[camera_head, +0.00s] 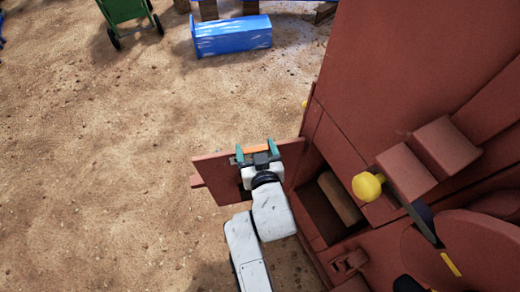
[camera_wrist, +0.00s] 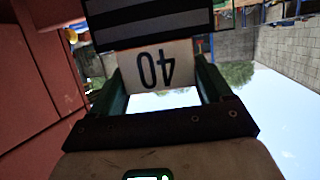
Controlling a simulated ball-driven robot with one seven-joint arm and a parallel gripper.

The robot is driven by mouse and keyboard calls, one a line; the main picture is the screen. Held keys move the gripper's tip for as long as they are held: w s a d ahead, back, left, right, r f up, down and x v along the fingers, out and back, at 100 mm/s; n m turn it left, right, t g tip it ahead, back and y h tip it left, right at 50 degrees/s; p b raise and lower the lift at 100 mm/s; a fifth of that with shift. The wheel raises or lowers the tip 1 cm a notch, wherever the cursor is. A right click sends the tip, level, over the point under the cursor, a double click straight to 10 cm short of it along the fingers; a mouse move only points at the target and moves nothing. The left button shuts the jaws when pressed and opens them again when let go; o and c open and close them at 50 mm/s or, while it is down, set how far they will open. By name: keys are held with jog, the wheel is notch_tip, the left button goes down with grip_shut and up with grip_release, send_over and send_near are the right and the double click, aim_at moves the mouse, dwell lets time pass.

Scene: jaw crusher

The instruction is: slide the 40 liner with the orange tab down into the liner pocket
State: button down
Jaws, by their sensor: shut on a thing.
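My gripper (camera_head: 257,153) has green fingers and is shut on the 40 liner. In the wrist view the liner's white label (camera_wrist: 156,66) shows an upside-down "40" between the two fingers, and its dark striped plate (camera_wrist: 150,24) extends beyond them. In the head view only the liner's orange tab (camera_head: 256,149) shows clearly between the fingertips. A rectangular opening (camera_head: 318,213) in the red-brown crusher, which looks like the liner pocket, lies right of my gripper, with a tan block (camera_head: 340,198) inside. The liner is apart from this opening.
A flat red-brown panel (camera_head: 213,173) sticks out left from the crusher, under or behind my gripper. A yellow knob (camera_head: 367,186) stands right of the opening. A blue box (camera_head: 231,36) and green cart (camera_head: 122,12) stand far back. Sandy ground at left is clear.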

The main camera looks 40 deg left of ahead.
jog(key=shift+w+r, duration=0.1)
jog(key=shift+r, duration=0.15)
